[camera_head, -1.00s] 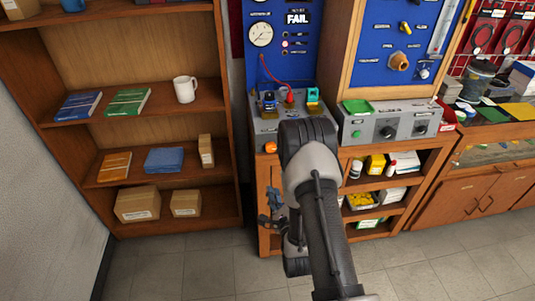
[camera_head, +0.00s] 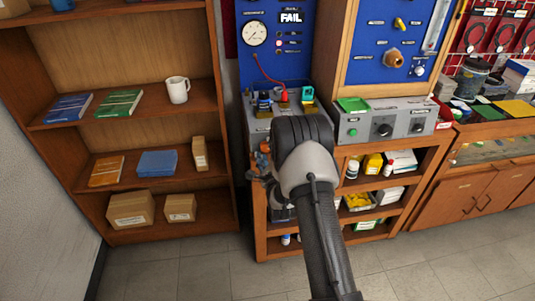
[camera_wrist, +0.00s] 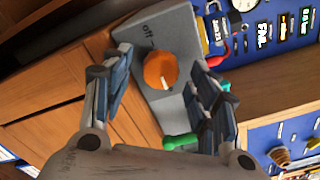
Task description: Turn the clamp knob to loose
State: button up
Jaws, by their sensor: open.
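An orange round knob (camera_wrist: 160,69) with a white pointer mark sits on the grey front of a bench unit (camera_wrist: 165,24). The word "off" is printed above it in the wrist view, and the pointer faces away from that word, to the lower right. I cannot read a clamp label. In the head view the knob (camera_head: 264,147) is a small orange patch at the unit's front. My gripper (camera_wrist: 161,63) is open, with one finger on each side of the knob in the wrist view; I cannot tell contact. In the head view my gripper (camera_head: 262,166) is partly hidden by my arm.
A blue part (camera_head: 264,104), a red part (camera_head: 284,96) and a teal part (camera_head: 307,95) stand on the unit. A grey box with dark knobs (camera_head: 383,130) stands to the right. A wooden shelf (camera_head: 225,110) is close on the left. The floor in front is clear.

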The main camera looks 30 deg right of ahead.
jog(key=c, duration=1.1)
